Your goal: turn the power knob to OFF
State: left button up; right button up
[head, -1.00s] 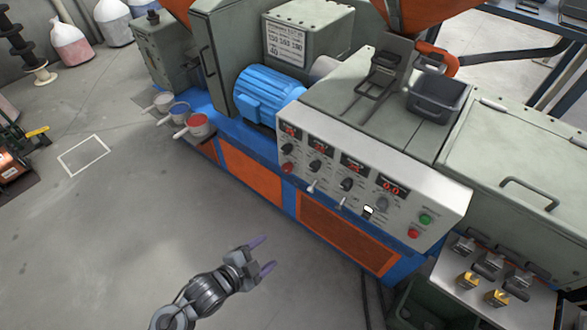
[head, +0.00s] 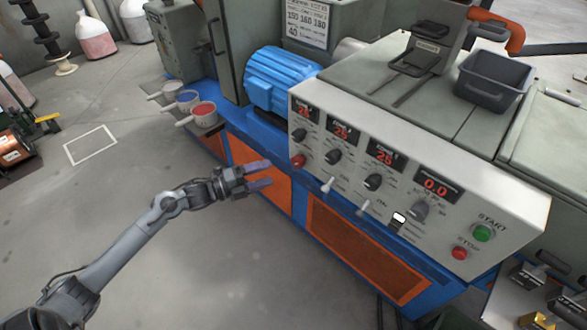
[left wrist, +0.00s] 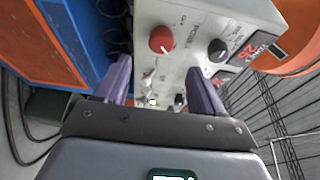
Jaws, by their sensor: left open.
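The red power knob (head: 298,161) sits at the lower left of the white control panel (head: 463,202) in the head view. In the left wrist view the red knob (left wrist: 161,39) shows beside the printed word POWER, above the gap between the fingers. My left gripper (head: 268,174) is open and empty, just left of and slightly below the knob in the head view, apart from it. In the left wrist view its purple fingers (left wrist: 158,66) are spread with nothing between them. My right gripper is not in view.
The panel also has several black knobs (head: 333,156), toggle switches (head: 327,185), a green START button (head: 482,233) and a red STOP button (head: 459,253). Pans (head: 204,114) stand on a ledge at the left. The floor (head: 215,265) below the gripper is clear.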

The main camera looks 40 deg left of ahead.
aim_at(294, 163)
pick_arm(q)
jog(key=b+x, duration=0.3)
jog(key=x, duration=0.4)
jog(key=shift+w+d, duration=0.2)
jog(key=shift+w, duration=0.15)
jog(key=shift+b+x, duration=0.3)
jog(key=shift+x, duration=0.7)
jog(key=shift+r, duration=0.1)
jog(key=c, duration=1)
jog(key=shift+c, duration=0.2)
